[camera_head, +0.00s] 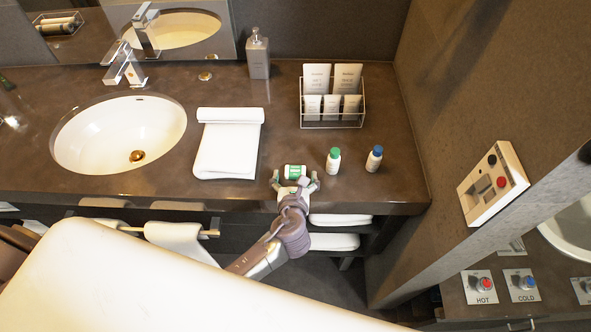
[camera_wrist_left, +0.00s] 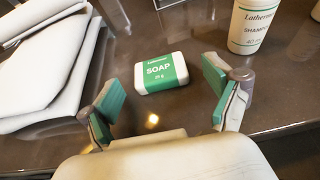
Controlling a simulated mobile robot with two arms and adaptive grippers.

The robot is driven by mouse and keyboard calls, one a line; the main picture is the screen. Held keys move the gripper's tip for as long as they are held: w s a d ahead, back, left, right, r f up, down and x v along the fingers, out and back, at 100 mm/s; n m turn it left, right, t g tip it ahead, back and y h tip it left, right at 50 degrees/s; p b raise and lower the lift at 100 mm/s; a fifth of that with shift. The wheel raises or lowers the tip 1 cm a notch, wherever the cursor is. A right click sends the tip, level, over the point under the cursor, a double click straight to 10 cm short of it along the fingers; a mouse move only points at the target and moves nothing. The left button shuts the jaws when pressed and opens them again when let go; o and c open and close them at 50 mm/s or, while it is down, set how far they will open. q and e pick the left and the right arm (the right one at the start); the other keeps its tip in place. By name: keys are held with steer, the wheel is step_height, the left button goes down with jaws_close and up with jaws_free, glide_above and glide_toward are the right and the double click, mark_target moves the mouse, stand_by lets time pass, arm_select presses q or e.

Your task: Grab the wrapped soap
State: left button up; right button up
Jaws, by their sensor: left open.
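The wrapped soap (camera_head: 294,171) is a small white bar with a green band, lying flat on the brown counter near its front edge. In the left wrist view the soap (camera_wrist_left: 161,73) shows its "SOAP" label, just beyond and between the fingers. My left gripper (camera_head: 295,182) is open at the front edge of the counter, its fingers pointing at the soap. In the wrist view the green-padded fingers (camera_wrist_left: 160,100) are spread wide with nothing between them, and the soap is not gripped. My right gripper is not in view.
A folded white towel (camera_head: 227,150) lies left of the soap. A green-capped bottle (camera_head: 333,162) and a blue-capped bottle (camera_head: 374,159) stand to the right. A wire rack of toiletries (camera_head: 333,104) and a soap dispenser (camera_head: 258,55) stand behind. The sink (camera_head: 90,140) is at left.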

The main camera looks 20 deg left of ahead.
arm_select(q)
steer(key=c, duration=1)
steer(key=shift+r, duration=0.1)
